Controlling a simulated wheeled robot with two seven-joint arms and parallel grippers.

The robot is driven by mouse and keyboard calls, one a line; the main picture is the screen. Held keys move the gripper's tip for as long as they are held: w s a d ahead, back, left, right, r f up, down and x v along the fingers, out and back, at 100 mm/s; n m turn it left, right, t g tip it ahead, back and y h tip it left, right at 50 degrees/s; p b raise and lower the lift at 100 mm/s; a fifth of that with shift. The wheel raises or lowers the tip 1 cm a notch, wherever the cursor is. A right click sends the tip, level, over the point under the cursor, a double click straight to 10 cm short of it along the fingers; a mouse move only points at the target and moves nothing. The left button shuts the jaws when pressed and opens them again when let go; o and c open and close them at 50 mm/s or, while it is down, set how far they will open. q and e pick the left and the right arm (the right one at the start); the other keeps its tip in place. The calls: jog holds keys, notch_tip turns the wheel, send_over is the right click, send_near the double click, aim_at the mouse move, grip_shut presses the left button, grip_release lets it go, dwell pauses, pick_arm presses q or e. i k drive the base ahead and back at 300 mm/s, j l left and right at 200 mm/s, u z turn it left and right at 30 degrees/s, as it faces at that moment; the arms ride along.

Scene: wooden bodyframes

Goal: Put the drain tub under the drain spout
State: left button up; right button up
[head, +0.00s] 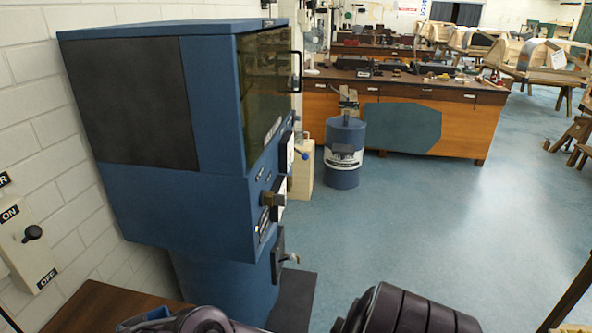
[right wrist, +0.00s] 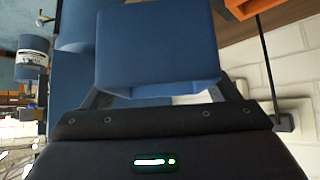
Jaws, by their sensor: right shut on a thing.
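In the right wrist view, my right gripper (right wrist: 163,95) is shut on a blue, box-shaped thing, which I take to be the drain tub (right wrist: 158,48). Its smooth side faces the camera; its inside is hidden. In the head view, the blue cabinet machine (head: 205,205) stands against the left wall. A small metal spout (head: 290,258) sticks out low on its right side, above a dark base plate (head: 294,303). The gripper's jaws and a clear view of the tub are not seen in the head view. My left gripper is not in view.
A brown wooden surface (head: 95,308) is at the lower left, below the wall switch (head: 27,240). A blue drum (head: 343,165) stands farther back, before a wooden workbench (head: 465,125). The blue floor (head: 420,225) right of the machine is clear.

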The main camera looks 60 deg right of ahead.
aim_at(297, 285)
jog(key=l+z, duration=0.15)
jog(key=z, duration=0.25)
jog(key=i+l+z, duration=0.1)
jog(key=z, duration=0.75)
jog(key=i+l, duration=0.85)
jog(key=i, duration=0.25)
